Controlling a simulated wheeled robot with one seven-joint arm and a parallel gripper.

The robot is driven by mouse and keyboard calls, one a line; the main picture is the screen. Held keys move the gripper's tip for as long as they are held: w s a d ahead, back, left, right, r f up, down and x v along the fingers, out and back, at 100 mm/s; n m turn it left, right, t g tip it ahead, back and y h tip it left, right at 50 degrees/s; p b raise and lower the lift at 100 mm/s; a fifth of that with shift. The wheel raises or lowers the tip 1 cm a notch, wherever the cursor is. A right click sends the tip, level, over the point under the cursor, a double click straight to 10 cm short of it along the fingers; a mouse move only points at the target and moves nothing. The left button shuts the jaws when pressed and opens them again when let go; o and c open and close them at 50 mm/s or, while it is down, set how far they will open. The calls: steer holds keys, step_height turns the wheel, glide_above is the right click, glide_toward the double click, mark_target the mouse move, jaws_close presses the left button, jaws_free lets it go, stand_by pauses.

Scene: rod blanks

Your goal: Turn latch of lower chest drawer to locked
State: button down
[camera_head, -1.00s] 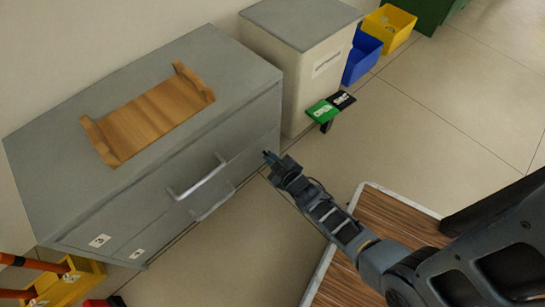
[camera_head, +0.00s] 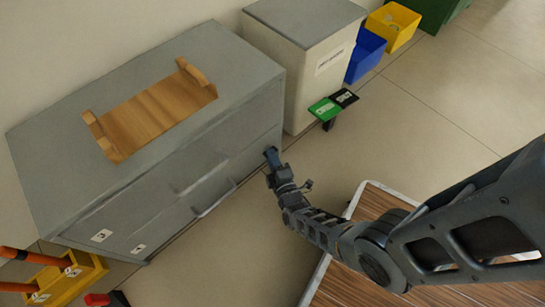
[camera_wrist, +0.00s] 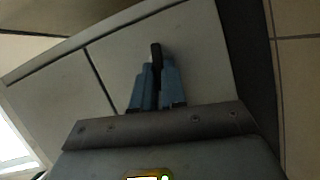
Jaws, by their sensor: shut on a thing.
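The grey chest (camera_head: 150,190) stands at the left in the head view, with two drawers one above the other. The lower drawer's handle bar (camera_head: 213,203) shows on its front. My gripper (camera_head: 271,157) is at the right end of the chest front. In the wrist view my gripper's blue fingers (camera_wrist: 156,72) are closed around a small dark latch (camera_wrist: 156,50) on the pale drawer front. The latch's tip sticks out beyond the fingers; the rest is hidden between them. In the head view the gripper covers the latch, and its locked or unlocked position cannot be told.
A wooden tray (camera_head: 160,112) lies on the chest. A pale cabinet (camera_head: 306,75) stands beside it, with green and black signs (camera_head: 325,109) in front. Blue (camera_head: 365,57) and yellow (camera_head: 392,27) bins are farther back. A wood-topped surface (camera_head: 375,208) is under my arm. A yellow rack (camera_head: 70,280) is at lower left.

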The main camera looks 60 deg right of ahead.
steer(key=shift+a+f+n, duration=0.1)
steer(key=shift+n, duration=0.5)
steer(key=shift+f+n+t, duration=0.1)
steer(key=shift+n+t, duration=0.2)
steer(key=shift+n, duration=0.2)
steer(key=c, duration=1.2)
jaws_free()
steer(key=shift+p+v, duration=0.75)
steer(key=shift+v, duration=3.15)
steer(key=shift+a+f, duration=0.1)
steer(key=shift+a, duration=0.05)
